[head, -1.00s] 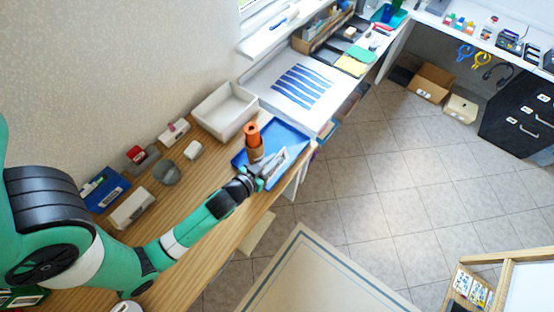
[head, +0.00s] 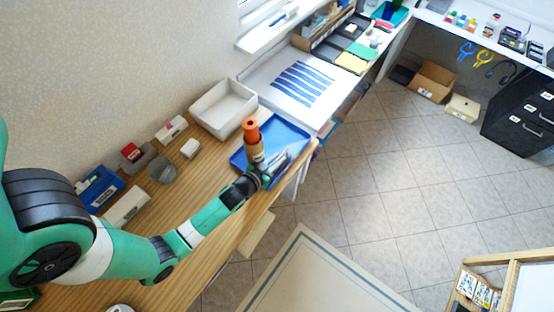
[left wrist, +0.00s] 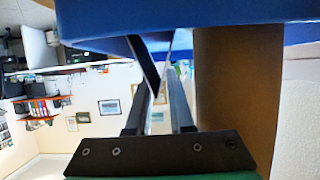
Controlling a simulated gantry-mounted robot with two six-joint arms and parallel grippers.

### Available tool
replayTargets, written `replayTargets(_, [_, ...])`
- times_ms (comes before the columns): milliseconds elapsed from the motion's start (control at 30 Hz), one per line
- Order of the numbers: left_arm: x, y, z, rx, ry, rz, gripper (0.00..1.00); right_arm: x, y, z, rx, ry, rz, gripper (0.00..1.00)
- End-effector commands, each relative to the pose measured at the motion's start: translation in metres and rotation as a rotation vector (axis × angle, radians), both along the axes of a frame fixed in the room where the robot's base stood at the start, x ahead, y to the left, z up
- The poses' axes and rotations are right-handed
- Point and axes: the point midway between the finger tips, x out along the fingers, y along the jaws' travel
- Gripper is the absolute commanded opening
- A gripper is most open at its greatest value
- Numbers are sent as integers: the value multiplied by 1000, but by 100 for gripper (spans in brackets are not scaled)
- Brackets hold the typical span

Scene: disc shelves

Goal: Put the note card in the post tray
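A shallow blue tray (head: 291,129) lies on the wooden desk, and an open white tray (head: 224,108) stands behind it to the left. I cannot tell which is the post tray. My left gripper (head: 274,170) is over the blue tray's near part, beside an upright orange-and-brown cylinder (head: 252,138). In the left wrist view its two fingers (left wrist: 161,80) show a narrow gap, with a brown cylinder surface (left wrist: 237,90) close on the right and blue above. A pale grey piece shows at the fingers; I cannot tell whether it is the note card. My right gripper is out of view.
A white board with blue stripes (head: 300,82) lies beyond the trays. A glass cup (head: 161,170), a blue box (head: 100,188) and small boxes stand along the wall. The desk's right edge drops to the tiled floor (head: 370,190).

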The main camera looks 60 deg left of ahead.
Motion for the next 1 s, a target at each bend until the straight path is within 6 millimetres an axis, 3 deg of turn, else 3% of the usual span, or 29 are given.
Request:
replayTargets(433, [-8, -5, 4, -1, 2, -1, 29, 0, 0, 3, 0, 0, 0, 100])
replayTargets(800, [-76, -40, 35, 0, 1, -2, 29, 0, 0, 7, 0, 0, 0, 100])
replayTargets(1000, [-96, -51, 44, 0, 0, -1, 29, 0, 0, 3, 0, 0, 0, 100])
